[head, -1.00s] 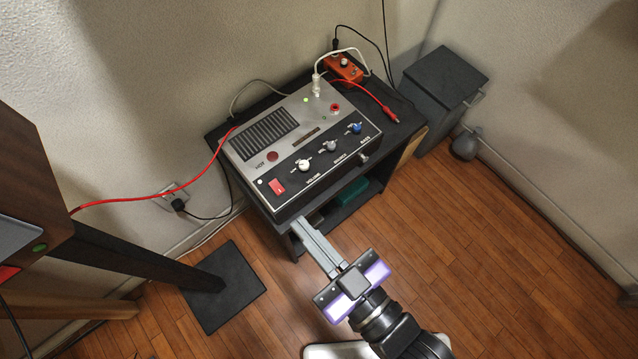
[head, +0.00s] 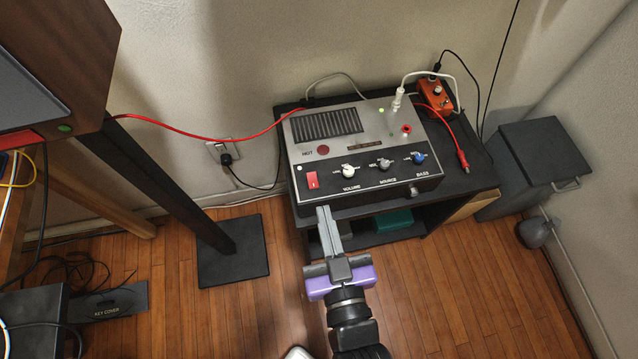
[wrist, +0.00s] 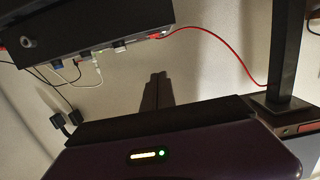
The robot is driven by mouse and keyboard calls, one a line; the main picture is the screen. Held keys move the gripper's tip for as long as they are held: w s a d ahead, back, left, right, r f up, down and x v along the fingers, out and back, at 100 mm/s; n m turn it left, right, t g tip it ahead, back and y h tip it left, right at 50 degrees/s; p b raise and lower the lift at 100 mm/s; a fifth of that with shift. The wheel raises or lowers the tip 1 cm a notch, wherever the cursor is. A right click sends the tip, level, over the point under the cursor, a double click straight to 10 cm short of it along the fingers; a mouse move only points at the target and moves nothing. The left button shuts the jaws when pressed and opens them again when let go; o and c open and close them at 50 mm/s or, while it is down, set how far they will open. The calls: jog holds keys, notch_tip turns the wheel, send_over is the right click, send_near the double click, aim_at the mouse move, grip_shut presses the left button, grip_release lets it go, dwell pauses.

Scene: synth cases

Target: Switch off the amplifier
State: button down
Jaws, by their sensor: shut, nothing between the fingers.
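The amplifier (head: 375,138) is a grey box with a black front panel. It stands on a dark shelf unit against the wall. A red rocker switch (head: 312,180) sits at the left end of the front panel, beside a small white dot. A green light (head: 381,110) glows on its top. My gripper (head: 325,210) is shut and empty, its fingertips just in front of and below the switch, near the panel's lower edge. I cannot tell whether they touch the amplifier. In the wrist view a dark box with cables (wrist: 90,40) shows at upper left.
Volume (head: 348,171), source (head: 384,164) and bass (head: 419,157) knobs sit right of the switch. An orange pedal (head: 435,97) and a red cable (head: 455,140) lie on the shelf unit (head: 470,178). A dark stand post (head: 170,185) is at left.

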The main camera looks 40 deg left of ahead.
send_over(314, 187)
jog(key=shift+s+d+f, duration=0.4)
jog(key=shift+d+f, duration=0.05)
jog(key=shift+f, duration=0.05)
jog(key=f, duration=0.2)
jog(key=f+b, duration=0.1)
jog(key=shift+w+a+f, duration=0.1)
jog(key=shift+w+a, duration=0.2)
jog(key=shift+a, duration=0.1)
jog(key=shift+f, duration=0.5)
jog(key=shift+w+r+p, duration=0.1)
jog(key=shift+r+p, duration=0.05)
jog(key=shift+p, duration=0.3)
jog(key=shift+f, duration=0.25)
jog(key=shift+a+r, duration=0.1)
